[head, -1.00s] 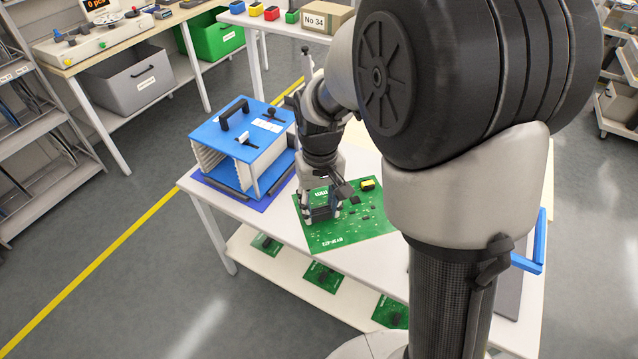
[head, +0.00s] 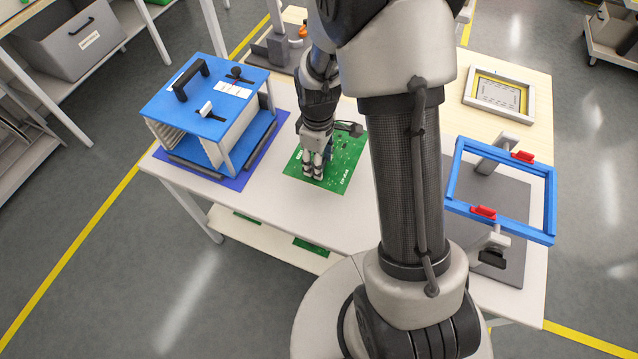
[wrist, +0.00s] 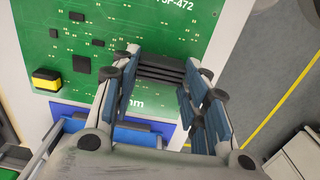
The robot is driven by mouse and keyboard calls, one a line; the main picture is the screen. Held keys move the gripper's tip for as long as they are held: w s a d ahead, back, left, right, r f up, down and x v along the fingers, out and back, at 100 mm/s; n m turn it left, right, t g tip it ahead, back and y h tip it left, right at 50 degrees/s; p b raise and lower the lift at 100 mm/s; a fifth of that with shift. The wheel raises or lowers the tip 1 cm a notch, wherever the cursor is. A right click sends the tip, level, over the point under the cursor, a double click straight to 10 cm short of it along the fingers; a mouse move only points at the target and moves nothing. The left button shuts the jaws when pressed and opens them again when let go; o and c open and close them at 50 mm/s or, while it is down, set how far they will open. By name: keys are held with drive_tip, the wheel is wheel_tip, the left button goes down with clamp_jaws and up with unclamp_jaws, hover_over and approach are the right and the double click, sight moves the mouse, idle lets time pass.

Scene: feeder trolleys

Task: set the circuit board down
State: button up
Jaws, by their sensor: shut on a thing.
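The green circuit board (head: 345,172) lies level over the white table (head: 270,215), between the blue-topped rack and my arm. Whether its underside touches the table cannot be told. In the wrist view the circuit board (wrist: 130,22) fills the upper left, with a yellow-and-black part, black chips and a black ribbed block (wrist: 162,68). My gripper (head: 315,172) points down at the board; in the wrist view my gripper (wrist: 165,85) has its blue-padded fingers closed on both sides of the ribbed block. Part of the board is hidden behind my gripper.
The blue-topped rack (head: 205,85) stands left of the board on a blue mat (head: 240,178). A blue frame fixture (head: 550,200) with red clips stands at right. A framed panel (head: 528,97) lies at the back right. More green boards (head: 310,247) lie on the lower shelf.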

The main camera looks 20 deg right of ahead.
wheel_tip(320, 180, down, 11)
drive_tip(key=b, duration=0.3)
drive_tip(key=shift+f, duration=0.1)
drive_tip(key=o, duration=1.3)
